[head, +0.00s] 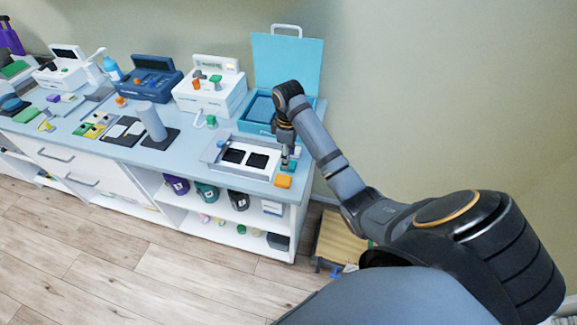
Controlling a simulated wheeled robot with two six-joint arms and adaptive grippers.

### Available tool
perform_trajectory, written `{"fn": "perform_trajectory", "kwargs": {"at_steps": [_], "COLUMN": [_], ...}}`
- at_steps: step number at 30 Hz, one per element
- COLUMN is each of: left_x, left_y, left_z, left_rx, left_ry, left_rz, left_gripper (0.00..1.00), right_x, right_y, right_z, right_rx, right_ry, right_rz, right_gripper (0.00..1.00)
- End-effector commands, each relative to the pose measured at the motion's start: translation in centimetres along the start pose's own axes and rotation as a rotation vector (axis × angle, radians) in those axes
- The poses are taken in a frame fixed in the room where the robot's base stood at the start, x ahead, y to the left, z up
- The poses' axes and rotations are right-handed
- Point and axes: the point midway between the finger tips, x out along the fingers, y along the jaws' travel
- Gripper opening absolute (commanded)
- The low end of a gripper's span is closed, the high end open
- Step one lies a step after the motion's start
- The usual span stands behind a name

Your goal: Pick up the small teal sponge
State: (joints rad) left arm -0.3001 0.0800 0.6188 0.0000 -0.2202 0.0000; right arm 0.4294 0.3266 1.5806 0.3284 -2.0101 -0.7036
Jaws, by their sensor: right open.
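A small teal block (289,166), which looks like the teal sponge, lies near the right front corner of the counter. It is partly hidden by my right gripper (287,154), which points down just above it. The right jaws are open. I cannot tell whether the fingers touch the block. My left gripper is not in view.
An orange block (283,181) lies just in front, near the counter (190,172) edge. A tray with two black pads (212,161) is close on the left. An open teal case (263,128) stands behind. Several devices fill the counter's left part.

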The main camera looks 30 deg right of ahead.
Motion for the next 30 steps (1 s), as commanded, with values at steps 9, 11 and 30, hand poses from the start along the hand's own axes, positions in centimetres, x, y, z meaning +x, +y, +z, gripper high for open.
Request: {"fn": "perform_trajectory", "kwargs": {"at_steps": [9, 11, 30], "left_x": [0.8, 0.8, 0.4], "left_y": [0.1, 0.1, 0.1], "left_z": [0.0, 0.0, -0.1], "left_rx": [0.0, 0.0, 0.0], "left_ry": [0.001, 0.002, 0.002], "left_rz": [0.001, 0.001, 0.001], "left_gripper": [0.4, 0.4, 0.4], "right_x": [2.9, 2.9, 1.8], "right_y": [0.0, -0.1, 0.0], "right_z": [0.1, 0.1, 0.0], "right_rx": [0.001, 0.001, 0.0], "right_ry": [0.0, 0.0, 0.002], "right_rz": [0.001, 0.001, 0.002], "right_gripper": [0.49, 0.49, 0.15]}}
